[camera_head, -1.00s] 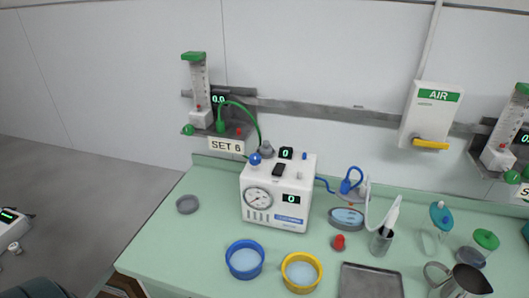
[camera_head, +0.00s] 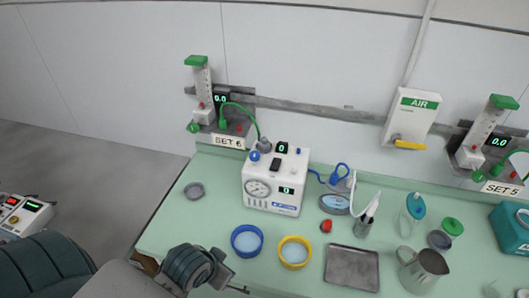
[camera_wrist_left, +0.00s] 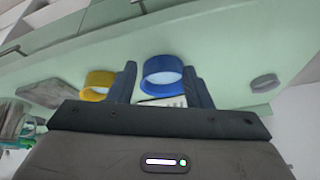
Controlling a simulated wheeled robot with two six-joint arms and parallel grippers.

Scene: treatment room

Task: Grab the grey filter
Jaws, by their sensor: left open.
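The grey filter (camera_head: 194,190), a small round disc, lies flat at the left end of the green table, apart from the other things. It also shows at the right in the left wrist view (camera_wrist_left: 264,83). My left gripper (camera_head: 226,276) is at the table's front edge, below and slightly right of the filter in the head view. In the left wrist view its two fingers (camera_wrist_left: 160,88) are apart, with the blue ring seen between and beyond them. The filter is outside the fingers. My right gripper is not in view.
A blue ring (camera_head: 247,240) and a yellow ring (camera_head: 294,252) lie near the front. A white machine with a gauge (camera_head: 275,183) stands behind them. A metal tray (camera_head: 352,268) and a jug (camera_head: 423,270) are to the right. The table around the filter is clear.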

